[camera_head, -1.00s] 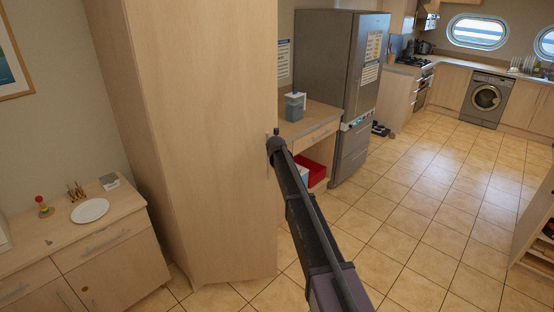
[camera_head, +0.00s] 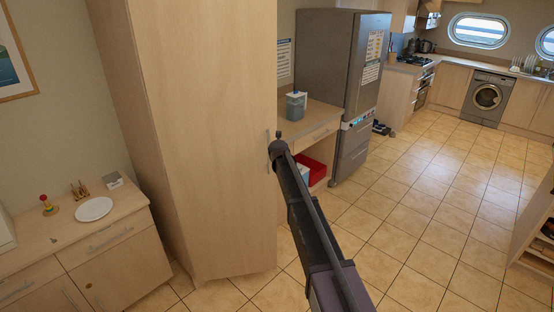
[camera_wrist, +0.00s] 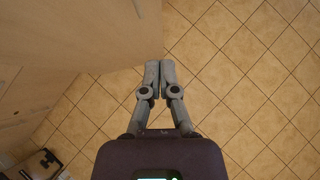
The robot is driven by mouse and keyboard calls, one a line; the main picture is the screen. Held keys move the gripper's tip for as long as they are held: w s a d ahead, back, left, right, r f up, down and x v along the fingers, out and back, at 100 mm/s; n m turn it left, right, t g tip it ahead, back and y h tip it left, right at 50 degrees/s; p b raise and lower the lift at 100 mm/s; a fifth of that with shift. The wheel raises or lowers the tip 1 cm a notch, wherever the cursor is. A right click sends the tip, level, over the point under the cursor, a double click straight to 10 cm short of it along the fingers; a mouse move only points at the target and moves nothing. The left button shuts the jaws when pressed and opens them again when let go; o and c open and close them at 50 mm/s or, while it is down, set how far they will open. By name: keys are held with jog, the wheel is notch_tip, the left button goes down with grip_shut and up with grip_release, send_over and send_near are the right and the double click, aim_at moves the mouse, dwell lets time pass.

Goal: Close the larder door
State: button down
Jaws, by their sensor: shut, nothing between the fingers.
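The larder is the tall pale wood cabinet (camera_head: 205,150) left of centre in the head view. Its broad door face shows, with a handle (camera_head: 268,150) near the right edge. My gripper (camera_head: 278,135) is at that right edge, beside the handle. In the wrist view my gripper (camera_wrist: 160,64) has both fingers together with nothing between them. The fingertips are close to the lower corner of a pale wood panel (camera_wrist: 110,30), apparently the larder door. I cannot tell whether they touch it, or whether the door is fully flush with the cabinet.
A low cabinet (camera_head: 120,265) with a white plate (camera_head: 94,209) stands left of the larder. A desk (camera_head: 318,118) with a lidded container (camera_head: 297,105) and a grey fridge (camera_head: 340,70) stand behind on the right. The tiled floor (camera_head: 415,205) is open to the right.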

jog(key=p+v, duration=0.4)
jog(key=v, duration=0.3)
jog(key=shift+d, duration=0.25)
jog(key=shift+s+r, duration=0.1)
jog(key=shift+s, duration=0.1)
jog(key=s+d+f+n+g+b, duration=0.3)
jog(key=s+d+f+n+b, duration=0.1)
jog(key=s+n, duration=0.8)
jog(key=s+d+f+n+g+b, duration=0.3)
jog(key=s+d+f+n, duration=0.4)
jog(key=s+n, duration=0.4)
jog(key=s+d+f+n+g+b, duration=0.3)
jog(key=s+n, duration=0.9)
jog(key=s, duration=0.9)
notch_tip(320, 180, down, 4)
jog(key=d+b, duration=0.2)
jog(key=shift+s+d+n, duration=0.25)
jog(key=shift+d+n, duration=0.05)
jog(key=shift+s+f, duration=0.1)
